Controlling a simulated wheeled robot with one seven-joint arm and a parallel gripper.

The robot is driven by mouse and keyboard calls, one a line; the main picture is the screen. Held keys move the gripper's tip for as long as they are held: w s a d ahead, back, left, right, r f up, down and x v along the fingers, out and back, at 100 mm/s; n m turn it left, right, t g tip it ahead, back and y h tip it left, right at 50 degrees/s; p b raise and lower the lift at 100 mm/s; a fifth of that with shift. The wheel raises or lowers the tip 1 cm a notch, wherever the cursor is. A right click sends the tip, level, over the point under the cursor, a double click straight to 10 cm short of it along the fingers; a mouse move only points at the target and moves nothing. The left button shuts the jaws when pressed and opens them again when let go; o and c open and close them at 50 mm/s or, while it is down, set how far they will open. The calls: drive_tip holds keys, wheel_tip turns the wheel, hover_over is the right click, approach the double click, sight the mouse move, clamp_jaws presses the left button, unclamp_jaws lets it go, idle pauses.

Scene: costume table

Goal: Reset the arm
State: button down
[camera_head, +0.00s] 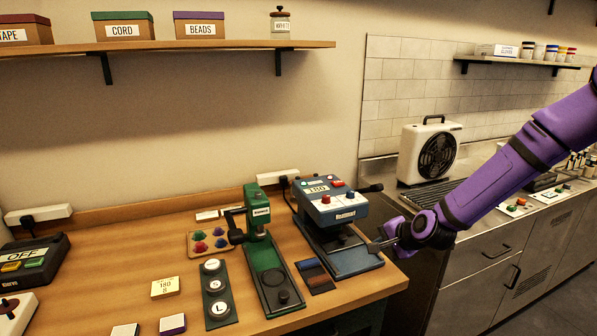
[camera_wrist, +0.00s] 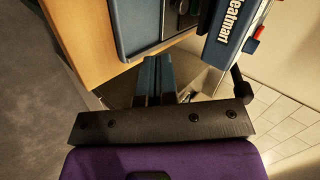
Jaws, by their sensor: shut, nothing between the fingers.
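My purple arm reaches in from the right in the head view. My gripper (camera_head: 377,246) is shut and empty, at the right front side of the blue heat press (camera_head: 335,206). The press stands on the wooden table's right end, with its head raised above its base. In the wrist view the shut fingers (camera_wrist: 166,75) point toward the press (camera_wrist: 238,30), whose side and lettering show at the top. I cannot tell whether the fingers touch the press.
A green hand press (camera_head: 262,240) stands left of the heat press on the wooden table (camera_head: 110,265). A dark strip with white buttons (camera_head: 215,290) lies in front. A fan heater (camera_head: 432,150) stands on the metal counter behind my arm. Shelves hang above.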

drive_tip(key=s+d+r+n+g+h, duration=0.3)
drive_tip(key=s+r+n+h, duration=0.35)
drive_tip(key=s+r, duration=1.15)
drive_tip(key=s+r+n+y, duration=0.1)
drive_tip(key=s+r+n, duration=0.1)
drive_tip(key=s+r, duration=0.3)
drive_tip(key=s+d+r+n+y, duration=0.1)
drive_tip(key=s+r+n, duration=0.1)
drive_tip(key=s+r, duration=0.4)
drive_tip(key=s, duration=0.5)
drive_tip(key=shift+s, duration=0.4)
